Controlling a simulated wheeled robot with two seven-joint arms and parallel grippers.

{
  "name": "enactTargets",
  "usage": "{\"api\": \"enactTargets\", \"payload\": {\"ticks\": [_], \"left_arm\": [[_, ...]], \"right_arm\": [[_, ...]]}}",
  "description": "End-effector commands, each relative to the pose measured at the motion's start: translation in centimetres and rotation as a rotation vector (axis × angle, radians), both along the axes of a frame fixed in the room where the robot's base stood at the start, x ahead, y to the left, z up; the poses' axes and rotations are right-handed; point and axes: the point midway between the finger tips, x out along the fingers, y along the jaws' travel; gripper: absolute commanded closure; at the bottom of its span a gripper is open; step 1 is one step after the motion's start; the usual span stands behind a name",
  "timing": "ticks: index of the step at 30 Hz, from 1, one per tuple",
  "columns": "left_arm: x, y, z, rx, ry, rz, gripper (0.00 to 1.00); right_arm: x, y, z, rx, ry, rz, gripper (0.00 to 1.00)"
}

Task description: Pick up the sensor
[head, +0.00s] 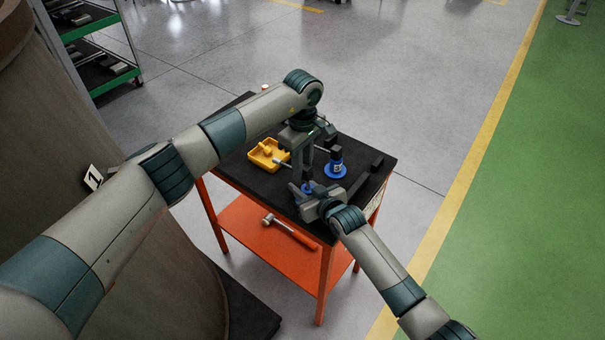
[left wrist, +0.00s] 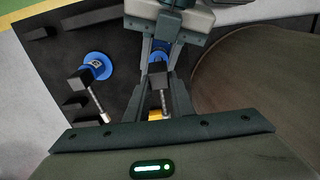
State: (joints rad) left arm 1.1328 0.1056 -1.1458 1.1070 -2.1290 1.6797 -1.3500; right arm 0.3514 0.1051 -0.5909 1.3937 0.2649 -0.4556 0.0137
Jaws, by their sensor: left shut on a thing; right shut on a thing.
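My left gripper (head: 307,178) points down over the black cart top. In the left wrist view its fingers (left wrist: 157,75) are shut on a sensor (left wrist: 156,82), which has a dark block head and a silver probe. That probe also shows in the head view (head: 281,162). My right gripper (head: 309,191) reaches in from the lower right and is shut on a blue piece (head: 308,187) just below the left fingers; the piece is mostly hidden.
A yellow tray (head: 256,160) with yellow pieces lies left of the grippers on the cart top (head: 240,168). Dark blocks (head: 368,172) stand near the right edge. A hammer (head: 288,231) lies on the orange lower shelf (head: 255,245). A large brown cylinder (head: 120,260) stands left of the cart.

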Motion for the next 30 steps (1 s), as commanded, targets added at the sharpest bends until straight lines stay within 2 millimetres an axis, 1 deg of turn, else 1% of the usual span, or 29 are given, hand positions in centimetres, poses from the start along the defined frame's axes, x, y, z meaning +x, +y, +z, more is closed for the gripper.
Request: {"api": "enactTargets", "payload": {"ticks": [1, 5, 9, 15, 18, 21, 25, 30], "left_arm": [[0.2, 0.0, 1.2, -0.001, -0.004, -0.001, 1.00], [0.2, 0.0, 4.1, 0.000, -0.005, -0.001, 1.00], [0.2, 0.0, 7.4, -0.001, -0.004, -0.001, 1.00], [0.1, 0.0, 11.3, 0.000, -0.004, -0.001, 1.00], [0.1, 0.0, 12.6, 0.001, -0.002, -0.001, 1.00], [0.0, 0.0, 13.5, 0.000, 0.000, 0.000, 1.00], [0.0, 0.0, 14.0, 0.000, 0.000, 0.000, 1.00], [0.0, 0.0, 14.1, 0.000, 0.000, 0.000, 1.00]], "right_arm": [[0.0, 0.0, -0.1, -0.001, 0.001, 0.000, 0.95], [0.0, 0.0, -0.1, -0.001, 0.001, 0.000, 0.95], [0.0, 0.0, -0.1, -0.001, 0.001, 0.000, 0.95], [0.0, 0.0, -0.1, -0.001, 0.001, 0.000, 0.95], [0.0, 0.0, -0.1, -0.001, 0.001, 0.000, 0.95], [0.0, 0.0, -0.1, -0.001, 0.001, 0.000, 0.95], [0.0, 0.0, -0.1, -0.001, 0.001, 0.000, 0.95], [0.0, 0.0, -0.1, -0.001, 0.001, 0.000, 0.95]]}}
